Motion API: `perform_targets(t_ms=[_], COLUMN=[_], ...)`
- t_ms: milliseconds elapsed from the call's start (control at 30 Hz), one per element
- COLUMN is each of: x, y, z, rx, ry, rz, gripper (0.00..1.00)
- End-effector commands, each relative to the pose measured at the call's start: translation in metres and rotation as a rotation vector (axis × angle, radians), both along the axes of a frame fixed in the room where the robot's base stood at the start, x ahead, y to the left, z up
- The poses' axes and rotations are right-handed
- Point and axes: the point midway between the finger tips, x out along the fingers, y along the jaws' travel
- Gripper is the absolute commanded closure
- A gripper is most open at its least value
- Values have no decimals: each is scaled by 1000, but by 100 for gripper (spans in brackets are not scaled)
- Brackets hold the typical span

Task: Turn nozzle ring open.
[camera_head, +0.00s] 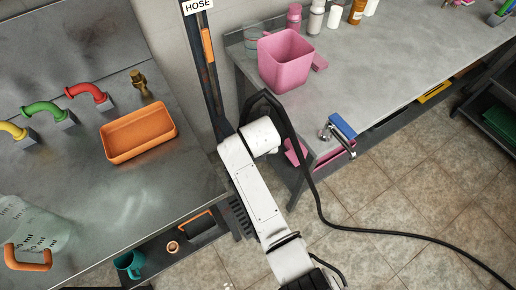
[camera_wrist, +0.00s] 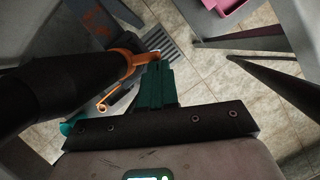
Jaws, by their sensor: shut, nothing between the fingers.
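In the wrist view, a thick black cylinder (camera_wrist: 50,88), which looks like the hose nozzle, comes in from the left. An orange ring (camera_wrist: 128,66) sits at its right end, with an orange lever-like piece (camera_wrist: 112,97) sloping down and left. My gripper (camera_wrist: 157,66) has teal fingers shut together with nothing between them. The fingertips are just right of the ring's end; I cannot tell whether they touch it. In the head view my arm hides the gripper, and the ring cannot be made out for sure.
A pink bin (camera_head: 285,62) stands on the right counter (camera_head: 375,75). A black hose (camera_head: 400,233) runs across the floor. The left counter holds an orange tray (camera_head: 138,133), coloured pipes (camera_head: 85,92) and a brass fitting (camera_head: 141,83). A blue-handled clamp (camera_head: 340,127) juts from the right counter's edge.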

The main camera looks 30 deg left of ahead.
Motion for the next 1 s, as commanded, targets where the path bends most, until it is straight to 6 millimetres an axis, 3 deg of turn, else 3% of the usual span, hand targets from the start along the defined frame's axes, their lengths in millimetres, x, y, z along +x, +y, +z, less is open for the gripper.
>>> perform_targets(t_ms=[1000], x=[-5], y=[8], z=[-2], rx=[-1], ry=[3], rz=[56], gripper=[100])
